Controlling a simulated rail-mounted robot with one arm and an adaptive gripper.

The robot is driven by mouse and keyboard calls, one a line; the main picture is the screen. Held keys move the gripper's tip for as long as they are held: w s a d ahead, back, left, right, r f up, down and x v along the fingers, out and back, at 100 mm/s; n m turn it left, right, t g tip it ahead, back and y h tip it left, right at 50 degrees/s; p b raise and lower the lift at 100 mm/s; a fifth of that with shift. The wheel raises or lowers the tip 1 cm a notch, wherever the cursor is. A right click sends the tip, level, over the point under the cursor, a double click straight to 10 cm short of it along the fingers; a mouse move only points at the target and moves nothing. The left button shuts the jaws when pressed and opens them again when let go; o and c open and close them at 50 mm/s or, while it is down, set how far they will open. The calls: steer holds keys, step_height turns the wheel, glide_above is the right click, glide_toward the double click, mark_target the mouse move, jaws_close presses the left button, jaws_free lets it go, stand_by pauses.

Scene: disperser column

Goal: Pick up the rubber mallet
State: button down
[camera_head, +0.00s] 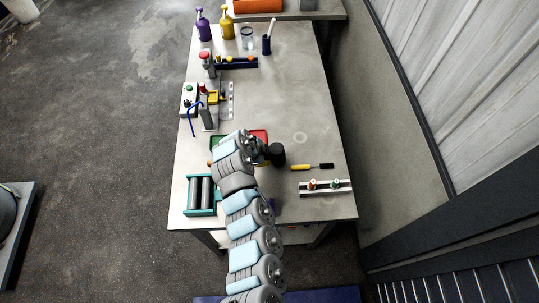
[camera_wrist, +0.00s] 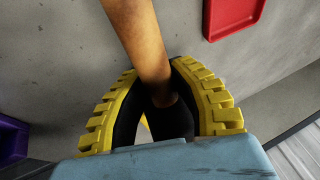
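The rubber mallet has a brown wooden handle (camera_wrist: 148,40) that runs from the top edge of the wrist view down between the yellow-ribbed, black-padded fingers of my gripper (camera_wrist: 155,75). The fingers close in on both sides of the handle and appear to touch it. In the head view, a black cylinder (camera_head: 277,153), seemingly the mallet's head, shows just right of my gripper (camera_head: 250,150), and a small brown handle end (camera_head: 209,162) shows at its left. My arm hides the part between. I cannot tell whether the mallet is clear of the table.
The grey table (camera_head: 290,90) holds a red tray (camera_head: 261,135), a yellow-handled brush (camera_head: 311,167), a rack with small knobs (camera_head: 326,187) and a teal roller device (camera_head: 201,194). Bottles (camera_head: 227,22) and tools line the far and left sides. The right middle is clear.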

steer(key=shift+r, duration=0.2)
step_height(320, 180, up, 3)
steer(key=shift+s+r, duration=1.4)
steer(key=shift+r, duration=0.2)
steer(key=s+r+p, duration=0.6)
steer(key=s+p, duration=0.2)
steer(key=s, duration=0.2)
steer(key=shift+s+r+p, duration=0.3)
steer(key=shift+s, duration=0.1)
